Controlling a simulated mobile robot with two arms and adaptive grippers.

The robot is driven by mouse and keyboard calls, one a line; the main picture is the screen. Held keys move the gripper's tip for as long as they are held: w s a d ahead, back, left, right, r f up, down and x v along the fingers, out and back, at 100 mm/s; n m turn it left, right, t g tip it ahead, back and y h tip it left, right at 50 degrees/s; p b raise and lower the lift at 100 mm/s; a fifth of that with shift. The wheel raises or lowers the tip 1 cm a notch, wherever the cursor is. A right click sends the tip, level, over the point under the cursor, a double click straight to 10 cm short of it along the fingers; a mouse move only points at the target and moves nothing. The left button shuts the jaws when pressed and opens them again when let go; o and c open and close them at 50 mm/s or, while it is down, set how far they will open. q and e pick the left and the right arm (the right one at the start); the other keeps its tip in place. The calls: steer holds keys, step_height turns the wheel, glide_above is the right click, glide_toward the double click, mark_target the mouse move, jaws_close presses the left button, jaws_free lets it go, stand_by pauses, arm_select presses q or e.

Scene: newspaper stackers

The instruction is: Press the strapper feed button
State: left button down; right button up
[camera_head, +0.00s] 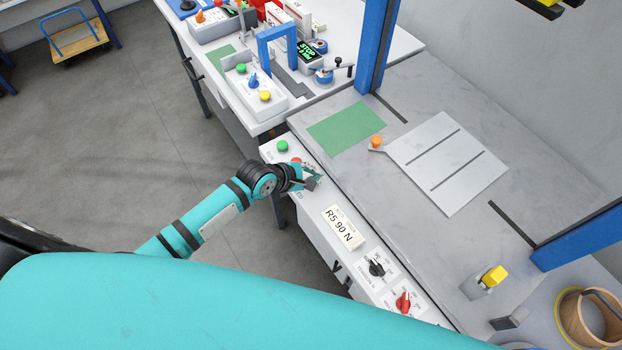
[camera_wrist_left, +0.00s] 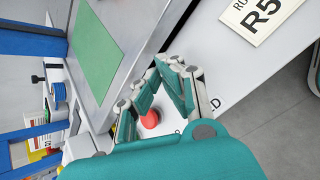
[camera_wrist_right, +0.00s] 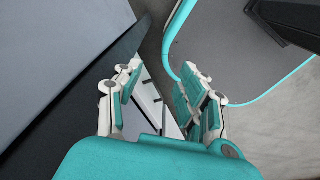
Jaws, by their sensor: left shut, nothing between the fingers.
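The strapper's control panel (camera_head: 305,207) runs along the front edge of the grey table. A green button (camera_head: 282,146) and a red button (camera_head: 296,161) stand at its far end. My left gripper (camera_head: 312,180) is shut and empty, low over the panel just past the red button. It covers the spot there, so I cannot see a feed button or tell whether the fingertips touch one. In the left wrist view the red button (camera_wrist_left: 150,119) shows between the finger bases, with a label ending in "D" beside them. My right gripper (camera_wrist_right: 160,85) is open and empty, away from the panel.
A blue post (camera_head: 377,45) rises from the table.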

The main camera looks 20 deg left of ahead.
arm_select(q)
steer(key=shift+f, duration=0.5)
stand_by(0.6)
steer(key=shift+r+p, duration=0.95)
steer(key=shift+p, duration=0.2)
steer(key=shift+r, duration=0.1)
step_height(320, 180, up, 5)
steer(key=p, duration=0.6)
steer(key=shift+a, duration=0.1)
